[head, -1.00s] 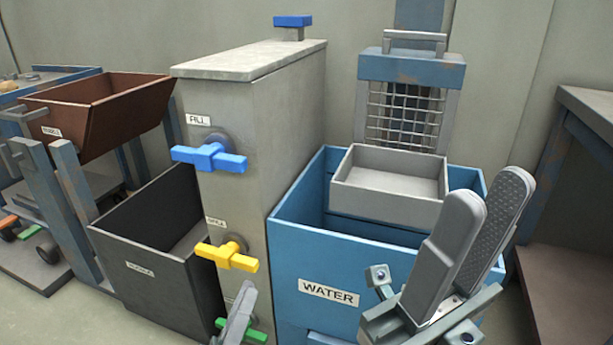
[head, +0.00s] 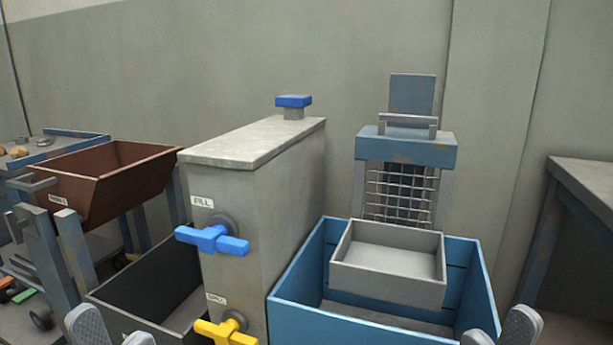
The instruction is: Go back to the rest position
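My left gripper (head: 112,334) shows only as two grey fingertips at the bottom edge, in front of the dark bin. The fingertips are apart with nothing visible between them. My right gripper (head: 500,334) shows as two grey fingertips at the bottom right, by the front right corner of the blue water bin (head: 480,280). They are also apart, with nothing visible between them. The rest of both grippers is below the picture.
A grey cabinet (head: 290,180) stands in the middle with a blue handle (head: 212,240) and a yellow handle (head: 225,332). A brown trough (head: 105,180) and a dark bin (head: 150,290) are at left. A grey tray (head: 388,270) sits at the water bin. A table (head: 585,185) is at right.

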